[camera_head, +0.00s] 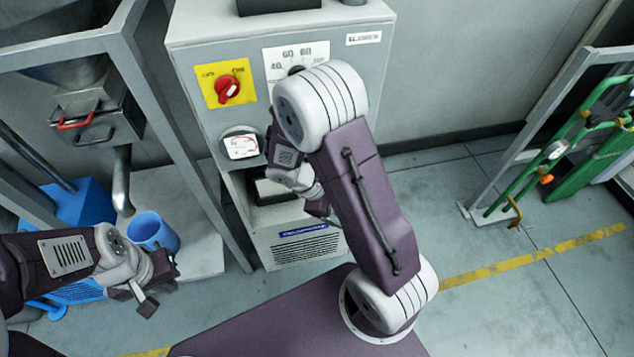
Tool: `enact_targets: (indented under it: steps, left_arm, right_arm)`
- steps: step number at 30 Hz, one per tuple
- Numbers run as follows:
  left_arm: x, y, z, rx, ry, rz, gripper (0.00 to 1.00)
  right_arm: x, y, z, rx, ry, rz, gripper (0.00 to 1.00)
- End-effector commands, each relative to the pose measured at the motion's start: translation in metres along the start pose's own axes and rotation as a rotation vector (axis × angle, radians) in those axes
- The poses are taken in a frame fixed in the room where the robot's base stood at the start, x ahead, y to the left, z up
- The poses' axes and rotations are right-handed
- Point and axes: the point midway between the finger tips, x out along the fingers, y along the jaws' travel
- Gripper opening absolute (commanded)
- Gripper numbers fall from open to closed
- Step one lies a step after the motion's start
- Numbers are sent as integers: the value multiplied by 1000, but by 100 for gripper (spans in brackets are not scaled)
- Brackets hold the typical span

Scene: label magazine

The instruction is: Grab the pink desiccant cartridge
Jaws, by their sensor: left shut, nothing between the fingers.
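I see no pink desiccant cartridge in the head view. The grey machine cabinet (215,40) stands ahead, with a dark recess (270,190) low on its front, partly hidden by my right arm. My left gripper (160,286) is at the lower left, shut and empty, in front of a blue cup (153,230). My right gripper (319,207) is small and dark in front of the cabinet's lower front, near the recess. Its fingers are too unclear to tell whether they are open.
A grey metal frame (160,110) stands at the left. A green rack (590,140) stands at the right. The floor (520,290) at the right is clear.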

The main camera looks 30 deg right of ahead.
Motion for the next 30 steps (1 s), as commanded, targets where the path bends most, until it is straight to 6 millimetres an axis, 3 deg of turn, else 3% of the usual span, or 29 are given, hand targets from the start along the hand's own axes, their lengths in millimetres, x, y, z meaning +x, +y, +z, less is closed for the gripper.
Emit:
enact_targets:
  steps: [1,5,9,12,15,21,30]
  left_arm:
    - [16,0,2,0,0,0,0]
    - [40,-1,4,0,0,0,0]
    - [72,-2,7,0,0,0,0]
    - [88,-2,9,0,0,0,0]
    - [94,-2,10,0,0,0,0]
    - [94,-2,9,0,0,0,0]
    - [102,-2,10,0,0,0,0]
  right_arm:
    - [20,6,-12,-76,-44,44,75]
    - [56,35,-41,-305,-171,205,75]
    - [96,72,-100,-601,-324,455,75]
    - [112,90,-150,-782,-407,641,75]
    - [117,97,-181,-885,-449,761,75]
    - [116,102,-193,-926,-463,816,75]
    - [139,130,-192,-925,-462,812,75]
